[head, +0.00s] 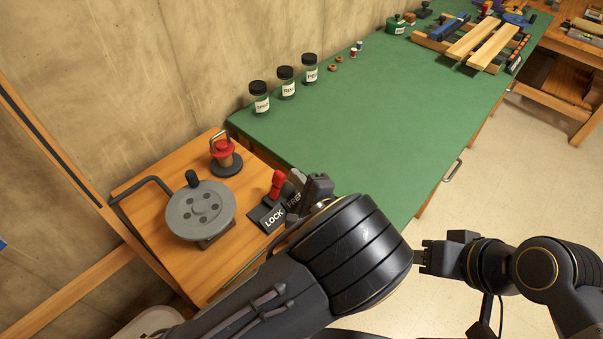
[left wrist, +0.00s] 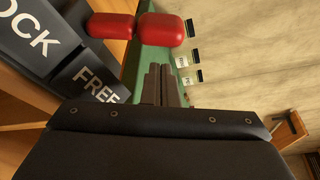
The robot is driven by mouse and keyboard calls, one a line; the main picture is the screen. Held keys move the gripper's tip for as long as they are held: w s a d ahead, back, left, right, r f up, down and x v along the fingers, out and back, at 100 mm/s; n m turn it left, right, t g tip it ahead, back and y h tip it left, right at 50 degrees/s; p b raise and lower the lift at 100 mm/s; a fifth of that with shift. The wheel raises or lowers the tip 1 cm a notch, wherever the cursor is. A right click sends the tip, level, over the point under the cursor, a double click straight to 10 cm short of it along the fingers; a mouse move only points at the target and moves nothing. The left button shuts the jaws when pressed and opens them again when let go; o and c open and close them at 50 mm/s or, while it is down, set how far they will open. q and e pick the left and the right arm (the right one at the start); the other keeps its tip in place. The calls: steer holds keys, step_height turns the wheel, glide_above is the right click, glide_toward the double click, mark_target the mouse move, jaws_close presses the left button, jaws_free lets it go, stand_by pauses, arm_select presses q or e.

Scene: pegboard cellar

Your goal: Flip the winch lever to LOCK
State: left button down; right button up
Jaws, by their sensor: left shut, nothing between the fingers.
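The winch lever (head: 277,183) has a red handle and stands up at a dark base on the wooden cabinet top. A LOCK label (head: 273,216) is on the base's near left side; a FREE label (head: 294,200) is on the right, partly hidden by my left gripper (head: 312,186). In the left wrist view the red handle (left wrist: 160,30) is just beyond my shut, empty fingertips (left wrist: 161,72), with FREE (left wrist: 97,82) closer to the gripper than LOCK (left wrist: 30,35). I cannot tell which label the lever leans to. My right gripper (head: 424,257) is over the floor; its jaw opening is unclear.
A grey winch drum (head: 200,208) with a black knob sits left of the lever. A red padlock-like item (head: 222,152) stands behind it. Labelled jars (head: 286,84) stand along the wall on the green bench (head: 345,130), whose middle is clear.

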arm_select(q)
steer(key=shift+s+a+r+p, duration=0.25)
steer(key=shift+s+r+p, duration=0.05)
steer(key=shift+s+r, duration=0.35)
steer(key=shift+s+a+f, duration=0.1)
steer(key=shift+s+a, duration=0.15)
steer(key=shift+a, duration=0.15)
arm_select(e)
steer(key=shift+s+a+r, duration=0.3)
steer(key=shift+s+r, duration=0.3)
steer(key=shift+r, duration=0.15)
steer(key=shift+f, duration=0.1)
